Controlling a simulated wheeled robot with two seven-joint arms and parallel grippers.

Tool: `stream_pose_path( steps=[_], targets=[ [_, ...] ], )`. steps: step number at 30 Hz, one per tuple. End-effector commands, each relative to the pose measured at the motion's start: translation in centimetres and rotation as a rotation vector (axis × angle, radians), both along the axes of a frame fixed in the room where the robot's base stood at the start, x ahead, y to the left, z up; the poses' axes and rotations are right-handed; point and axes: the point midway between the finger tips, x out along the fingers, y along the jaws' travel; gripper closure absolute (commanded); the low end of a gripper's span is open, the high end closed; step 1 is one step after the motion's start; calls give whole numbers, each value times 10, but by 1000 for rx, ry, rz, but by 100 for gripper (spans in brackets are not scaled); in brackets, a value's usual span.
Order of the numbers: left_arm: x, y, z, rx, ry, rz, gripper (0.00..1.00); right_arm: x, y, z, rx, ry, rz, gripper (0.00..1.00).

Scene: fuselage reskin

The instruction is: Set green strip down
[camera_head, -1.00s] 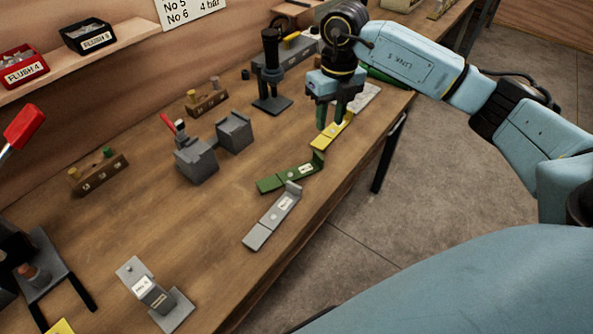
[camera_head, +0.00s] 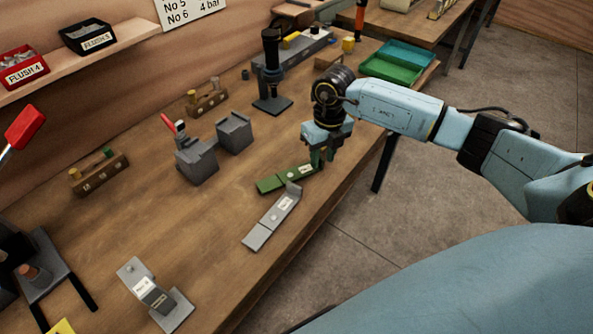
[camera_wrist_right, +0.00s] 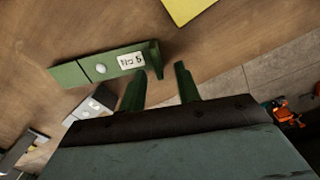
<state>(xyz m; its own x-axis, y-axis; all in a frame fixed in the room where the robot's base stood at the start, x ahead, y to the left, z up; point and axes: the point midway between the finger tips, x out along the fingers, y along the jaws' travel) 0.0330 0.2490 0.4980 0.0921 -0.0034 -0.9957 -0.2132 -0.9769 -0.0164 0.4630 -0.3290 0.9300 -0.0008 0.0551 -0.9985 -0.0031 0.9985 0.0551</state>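The green strip (camera_head: 287,179) lies on the bench with its upturned end at the right. It also shows in the right wrist view (camera_wrist_right: 100,66), with a white label and a pale round spot on it. My right gripper (camera_head: 322,160) is low over the upturned end and partly hides it. In the right wrist view its two green fingers (camera_wrist_right: 160,70) are apart, and the upturned end stands at the gap between their tips. I cannot tell whether either finger touches it. My left gripper is not in view.
A grey strip (camera_head: 270,220) lies just in front of the green one. Grey blocks (camera_head: 197,160) stand to the left. A yellow piece (camera_wrist_right: 190,8) shows in the right wrist view. Green trays (camera_head: 390,66) sit at the far end. The bench's right edge is close to the gripper.

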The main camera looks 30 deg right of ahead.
Motion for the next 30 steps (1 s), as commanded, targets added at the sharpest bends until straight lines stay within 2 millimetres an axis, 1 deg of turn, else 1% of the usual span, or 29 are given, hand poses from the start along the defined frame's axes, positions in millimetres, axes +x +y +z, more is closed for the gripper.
stream_pose_path(
  steps=[3, 10, 11, 20, 23, 26, 30],
  targets=[
    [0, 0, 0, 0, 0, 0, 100, 0, 0, 1, 0, -1, 0, 69],
    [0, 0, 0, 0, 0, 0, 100, 0, 0, 1, 0, -1, 0, 99],
    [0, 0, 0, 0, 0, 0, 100, 0, 0, 1, 0, -1, 0, 100],
    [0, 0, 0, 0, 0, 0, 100, 1, 0, 2, 1, -2, 0, 100],
    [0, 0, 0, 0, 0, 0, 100, 1, 0, 6, 1, -3, 0, 100],
    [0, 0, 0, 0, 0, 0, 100, 2, 0, 20, 1, -6, 0, 100],
    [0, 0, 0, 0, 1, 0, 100, 2, 0, 48, 0, -7, 0, 100]
  ],
)
